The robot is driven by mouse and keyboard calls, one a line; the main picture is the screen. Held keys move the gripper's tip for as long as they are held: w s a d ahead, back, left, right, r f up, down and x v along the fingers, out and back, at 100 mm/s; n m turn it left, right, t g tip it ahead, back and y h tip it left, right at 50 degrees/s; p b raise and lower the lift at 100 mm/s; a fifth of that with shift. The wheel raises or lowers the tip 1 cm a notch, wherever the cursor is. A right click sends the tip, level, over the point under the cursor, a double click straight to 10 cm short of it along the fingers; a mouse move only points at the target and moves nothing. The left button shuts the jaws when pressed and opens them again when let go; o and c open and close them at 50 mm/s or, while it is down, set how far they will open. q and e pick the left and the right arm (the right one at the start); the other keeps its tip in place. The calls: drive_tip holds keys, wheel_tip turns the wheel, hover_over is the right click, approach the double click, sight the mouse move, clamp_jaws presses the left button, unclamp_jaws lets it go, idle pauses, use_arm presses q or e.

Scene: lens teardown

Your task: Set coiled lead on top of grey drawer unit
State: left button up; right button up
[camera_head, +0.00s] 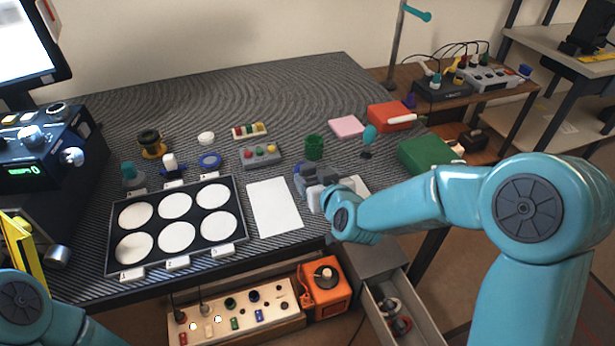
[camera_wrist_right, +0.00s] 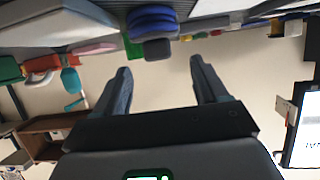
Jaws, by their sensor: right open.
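A dark blue, layered coil (camera_wrist_right: 152,22) lies on the table, seen upside down in the right wrist view; it looks like the coiled lead. In the head view a blue patch (camera_head: 299,178) beside my right gripper seems to be the same thing, mostly hidden. My right gripper (camera_head: 314,188) is open, with fingers apart and nothing between them; the coil lies beyond its fingertips (camera_wrist_right: 158,62). The grey drawer unit (camera_head: 378,254) stands at the table's front edge, with its drawer pulled open. Only part of my left arm shows at the lower left.
The open drawer (camera_head: 428,322) holds grey and red parts. An orange box (camera_head: 325,290) and a cream panel (camera_head: 236,318) are left of it. A green cup (camera_head: 313,147) stands behind the coil. A white sheet (camera_head: 274,207) and black tray (camera_head: 243,222) lie left.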

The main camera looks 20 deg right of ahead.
sight(309, 167)
drive_tip(key=x, duration=0.5)
drive_tip(key=shift+w+d+r, duration=0.1)
drive_tip(key=shift+d+r, duration=0.05)
drive_tip(key=shift+c, duration=0.3)
drive_tip(key=c, duration=1)
drive_tip(key=shift+r, duration=0.1)
drive_tip(key=shift+c, duration=0.7)
drive_tip(key=shift+r, duration=0.1)
